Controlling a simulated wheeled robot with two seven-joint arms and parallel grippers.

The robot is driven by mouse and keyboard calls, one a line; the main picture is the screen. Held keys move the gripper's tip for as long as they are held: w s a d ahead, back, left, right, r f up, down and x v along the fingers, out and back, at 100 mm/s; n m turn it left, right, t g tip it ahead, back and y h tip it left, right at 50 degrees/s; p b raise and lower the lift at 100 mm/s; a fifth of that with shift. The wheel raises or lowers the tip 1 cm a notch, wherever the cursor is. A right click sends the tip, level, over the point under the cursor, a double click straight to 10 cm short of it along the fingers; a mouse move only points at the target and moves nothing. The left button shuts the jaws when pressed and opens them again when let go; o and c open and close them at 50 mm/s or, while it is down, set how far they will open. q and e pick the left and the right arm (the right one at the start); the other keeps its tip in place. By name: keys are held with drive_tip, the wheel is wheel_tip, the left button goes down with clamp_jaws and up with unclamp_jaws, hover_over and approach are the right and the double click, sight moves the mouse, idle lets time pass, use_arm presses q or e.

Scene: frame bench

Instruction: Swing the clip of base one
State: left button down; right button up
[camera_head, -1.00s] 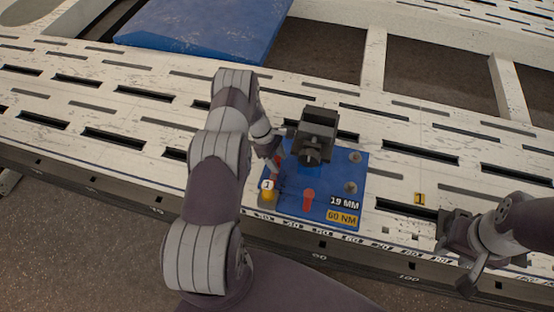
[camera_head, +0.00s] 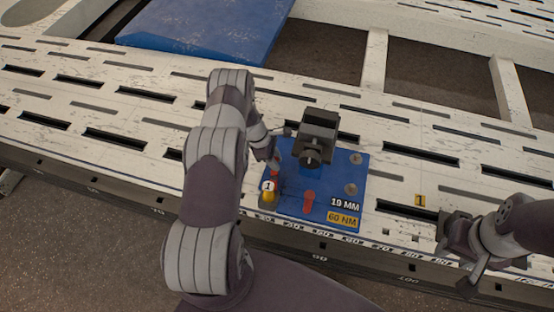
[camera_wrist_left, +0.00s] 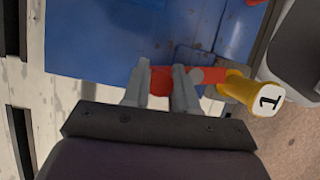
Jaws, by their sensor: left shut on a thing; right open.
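Base one is a blue plate (camera_head: 330,185) on the slotted bench, with labels reading 19 MM and 60 NM. A yellow post with a white cap marked 1 (camera_head: 268,196) stands at its near left corner; it also shows in the left wrist view (camera_wrist_left: 238,92). The red clip (camera_wrist_left: 213,76) reaches from this post to my left gripper (camera_wrist_left: 160,84), which is shut on its end. In the head view my left gripper (camera_head: 274,160) is low over the plate's left edge and partly hides the clip. My right gripper (camera_head: 462,258) is open and empty at the bench's front edge.
A dark block-like fixture (camera_head: 318,132) stands at the plate's back, close right of my left gripper. A red keyhole-shaped mark (camera_head: 309,202) and round metal studs are on the plate. A larger blue panel (camera_head: 205,28) lies behind.

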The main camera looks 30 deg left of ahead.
use_arm(q)
drive_tip(key=n, duration=0.2)
drive_tip(key=s+a+n+t, duration=0.1)
drive_tip(key=shift+a+n+y, duration=0.15)
drive_tip(key=shift+n+y, duration=0.25)
drive_tip(key=n, duration=0.1)
drive_tip(key=n+t, duration=0.1)
drive_tip(key=shift+s+a+n+y, duration=0.35)
drive_tip(key=shift+s+n+y, duration=0.05)
drive_tip(key=shift+s+a+f+n+y+b, duration=0.2)
drive_tip(key=shift+s+n+y+b, duration=0.15)
drive_tip(key=shift+n+b, duration=0.45)
drive_tip(key=shift+s+n+t+b, duration=0.35)
drive_tip(key=shift+n+b, duration=0.15)
drive_tip(key=shift+n, duration=0.4)
drive_tip(key=shift+s+a+n+t+y+b, duration=0.15)
drive_tip(key=shift+s+n+y+b, duration=0.15)
drive_tip(key=shift+n+b, duration=0.35)
drive_tip(key=shift+s+d+n+t+y+b, duration=0.1)
drive_tip(key=shift+s+n+y+b, duration=0.1)
drive_tip(key=shift+n+y+b, duration=0.3)
drive_tip(key=shift+s+r+n+b, duration=0.15)
drive_tip(key=shift+s+n+b, duration=0.05)
drive_tip(key=shift+n+b, duration=0.4)
